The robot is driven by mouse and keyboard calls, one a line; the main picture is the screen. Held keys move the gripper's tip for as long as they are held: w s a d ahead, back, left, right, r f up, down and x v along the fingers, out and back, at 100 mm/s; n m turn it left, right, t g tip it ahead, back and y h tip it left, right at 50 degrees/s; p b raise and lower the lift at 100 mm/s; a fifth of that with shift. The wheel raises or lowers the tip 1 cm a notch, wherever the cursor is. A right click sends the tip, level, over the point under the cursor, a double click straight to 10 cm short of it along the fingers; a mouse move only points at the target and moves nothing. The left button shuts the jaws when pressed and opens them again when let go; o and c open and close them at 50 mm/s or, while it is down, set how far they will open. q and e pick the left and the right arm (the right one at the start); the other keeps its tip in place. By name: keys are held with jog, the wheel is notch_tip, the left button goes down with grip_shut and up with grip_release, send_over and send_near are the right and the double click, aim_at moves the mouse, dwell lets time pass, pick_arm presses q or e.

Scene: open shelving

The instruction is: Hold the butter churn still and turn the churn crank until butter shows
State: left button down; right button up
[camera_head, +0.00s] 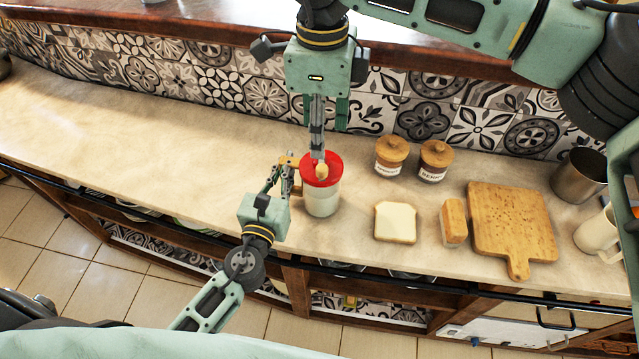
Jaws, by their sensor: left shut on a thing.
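The butter churn (322,204) stands upright on the counter. It is a clear jar with a red lid (310,181) and pale whitish contents. A small wooden knob (322,172) shows on top of the lid. My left gripper (293,172) reaches in from the lower left and is shut on the churn at its left side, near the lid. A tan piece shows there between the fingers and lid; I cannot tell what it belongs to. My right gripper (318,153) points down from above, its fingertips at the lid by the knob. Its fingers show edge-on, so their opening is unclear.
Bread (395,222), a butter-coloured block (453,222) and a wooden board (512,220) lie to the right. Two wooden-lidded jars (390,156) stand behind. A metal pot (578,176) and pale mug (597,236) are far right. The counter's left (150,130) is clear.

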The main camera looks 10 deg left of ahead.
aim_at(322, 165)
notch_tip(322, 165, down, 10)
jog(key=shift+f, duration=0.1)
dwell(0.4)
jog(key=c, duration=1.1)
jog(key=shift+w+a, duration=0.1)
jog(key=shift+w, duration=0.05)
grip_shut()
jog(key=shift+w+r, duration=0.1)
jog(key=shift+r, duration=0.1)
jog(key=shift+w+d+n, duration=0.15)
jog(key=shift+d+n, duration=0.15)
jog(key=shift+n, duration=0.7)
jog(key=shift+w+d+n, duration=0.2)
jog(key=shift+d+n, duration=0.15)
jog(key=shift+n, duration=0.65)
jog(key=shift+w+d+n, duration=0.15)
jog(key=shift+d+n, duration=0.15)
jog(key=shift+n, duration=0.7)
